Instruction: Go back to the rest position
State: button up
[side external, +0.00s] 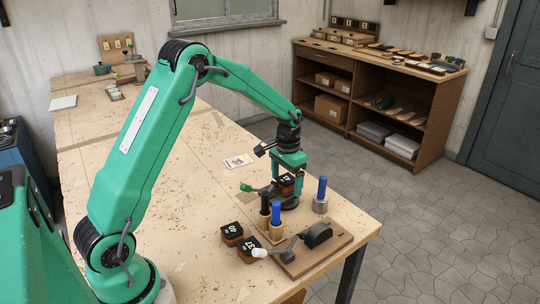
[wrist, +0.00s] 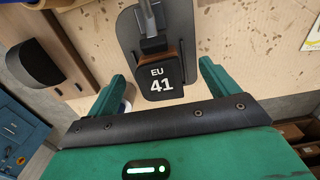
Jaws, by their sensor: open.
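My gripper (side external: 289,168) hangs above the front part of the workbench, pointing down. In the wrist view its two green fingers (wrist: 162,78) stand apart with the block marked EU 41 (wrist: 162,80) between them. Gaps show on both sides of the block. The block (side external: 286,184) sits on a dark fixture (side external: 289,202), next to a lever with a green knob (side external: 246,187). A metal bar (wrist: 151,20) meets the block's far side in the wrist view. The fingers partly hide the block in the side view.
Two dark-topped blocks (side external: 232,231) (side external: 249,246) lie at the left front. Blue-handled tools (side external: 276,214) (side external: 322,189) and a black-handled one (side external: 265,201) stand close by. A lever fixture (side external: 316,236) on a wooden board is at the front.

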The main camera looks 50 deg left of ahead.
jog(key=shift+r, duration=0.15)
jog(key=shift+r, duration=3.35)
jog(key=shift+s+d+r, duration=0.2)
jog(key=shift+s+r, duration=0.05)
jog(key=shift+r, duration=0.25)
jog(key=s+d+r+t, duration=0.3)
jog(key=s+d+r, duration=0.3)
jog(key=s+r, duration=0.55)
jog(key=s+d+t, duration=0.2)
jog(key=s+d, duration=0.1)
jog(key=s, duration=1.1)
jog(key=shift+s+f+t, duration=0.3)
